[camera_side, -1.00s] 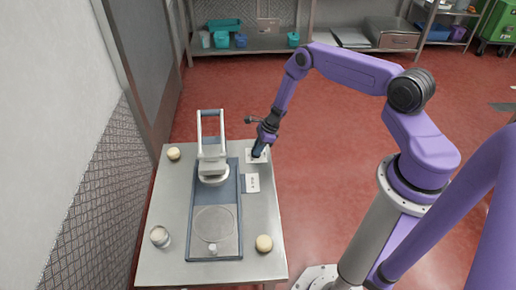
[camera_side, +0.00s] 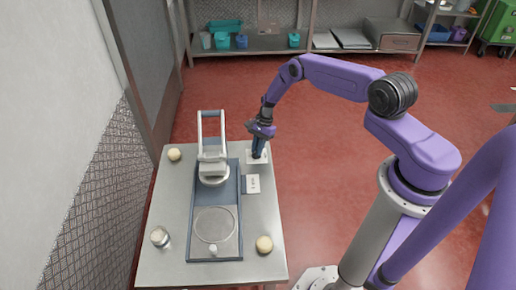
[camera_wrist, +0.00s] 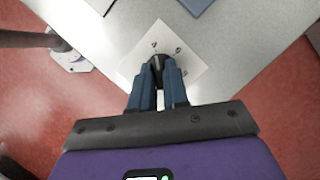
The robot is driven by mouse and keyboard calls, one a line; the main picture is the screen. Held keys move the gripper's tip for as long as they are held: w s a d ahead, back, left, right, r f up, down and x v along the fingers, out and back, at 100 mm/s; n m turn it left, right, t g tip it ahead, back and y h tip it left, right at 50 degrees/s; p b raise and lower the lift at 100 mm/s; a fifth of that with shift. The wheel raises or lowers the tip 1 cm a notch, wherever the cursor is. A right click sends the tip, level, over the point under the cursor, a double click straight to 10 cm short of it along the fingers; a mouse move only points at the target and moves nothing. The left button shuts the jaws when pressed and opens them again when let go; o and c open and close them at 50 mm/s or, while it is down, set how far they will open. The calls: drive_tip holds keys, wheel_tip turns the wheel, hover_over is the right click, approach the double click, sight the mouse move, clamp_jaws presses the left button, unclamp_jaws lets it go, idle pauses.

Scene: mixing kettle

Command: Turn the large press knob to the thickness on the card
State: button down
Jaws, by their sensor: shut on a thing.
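A white dial plate (camera_side: 250,161) lies at the table's right edge, near the back. In the wrist view, the plate (camera_wrist: 187,66) carries small dark marks around a black knob (camera_wrist: 157,59). My gripper (camera_side: 258,156) points down at the plate, its blue fingers shut on the knob. The fingers (camera_wrist: 158,74) hide much of the knob, so its pointer and setting cannot be read. The card (camera_side: 253,184) lies just in front of the plate, its dark print too small to read. The press (camera_side: 213,165) stands left of the plate, its handle raised above a blue base.
The press base (camera_side: 188,235) holds a round plate (camera_side: 214,225). Dough balls sit at the back left (camera_side: 174,154) and front right (camera_side: 264,244). A small container (camera_side: 160,237) stands front left. The table (camera_side: 175,200) has bare strips on both sides of the press.

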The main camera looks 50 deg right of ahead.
drive_tip(key=shift+n+g, duration=0.3)
drive_tip(key=shift+n, duration=0.4)
drive_tip(key=c, duration=1.1)
unclamp_jaws()
drive_tip(key=v, duration=1.7)
drive_tip(key=shift+w+r, duration=0.1)
drive_tip(key=shift+r, duration=0.1)
